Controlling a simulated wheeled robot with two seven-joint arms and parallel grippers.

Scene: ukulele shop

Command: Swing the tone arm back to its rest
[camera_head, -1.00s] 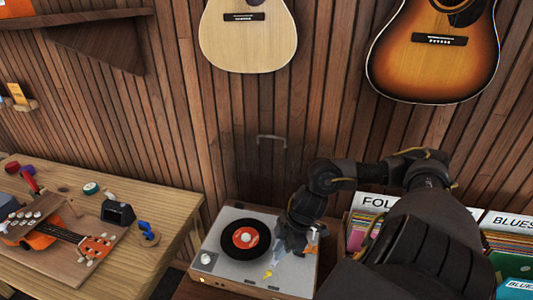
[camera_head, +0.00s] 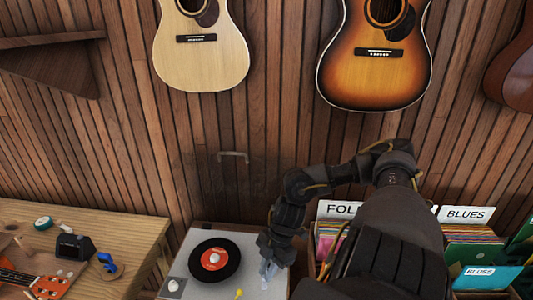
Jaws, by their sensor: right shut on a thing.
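The turntable (camera_head: 195,245) sits low in the middle of the head view, with a black record with a red label (camera_head: 214,260) on its platter. My right gripper (camera_head: 269,272) is over the turntable's right side, pointing down, to the right of the record. It is shut on the tone arm, which it mostly hides. A small yellow tip (camera_head: 238,294), possibly the tone arm's front end, shows below and left of the gripper. The arm rest cannot be made out. My left gripper is not in view.
Crates of records with FOLK-like and BLUES (camera_head: 466,214) signs stand right of the turntable, partly behind my right arm. A wooden workbench (camera_head: 125,235) with an orange ukulele (camera_head: 40,285) is at left. A natural guitar (camera_head: 200,55) and a sunburst guitar (camera_head: 372,75) hang on the wall.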

